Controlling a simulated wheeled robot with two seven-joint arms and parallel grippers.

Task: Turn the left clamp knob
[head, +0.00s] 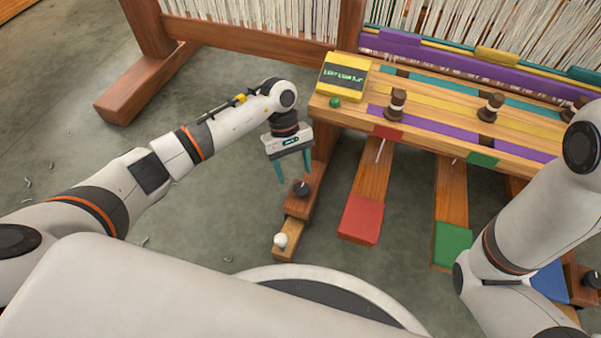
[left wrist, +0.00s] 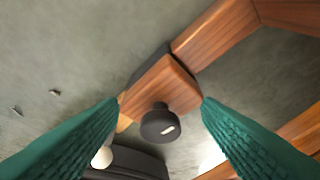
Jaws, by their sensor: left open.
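The left clamp knob (head: 301,188) is round and black with a small white mark. It sits on the end of a brown wooden beam low at the left of the loom. In the left wrist view the knob (left wrist: 158,123) lies between the two teal fingers, slightly lower than their tips, with no finger visibly touching it. My left gripper (head: 293,170) is open, pointing down above the knob and a little to its left in the head view. My right arm shows at the right, but its gripper is out of view.
A white ball-topped peg (head: 281,241) stands on a wooden block in front of the knob. Red (head: 361,219) and green (head: 454,244) pedals lie to the right. The loom bench (head: 345,108) holds bobbins and a yellow box (head: 343,76). Floor left of the beam is mostly clear.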

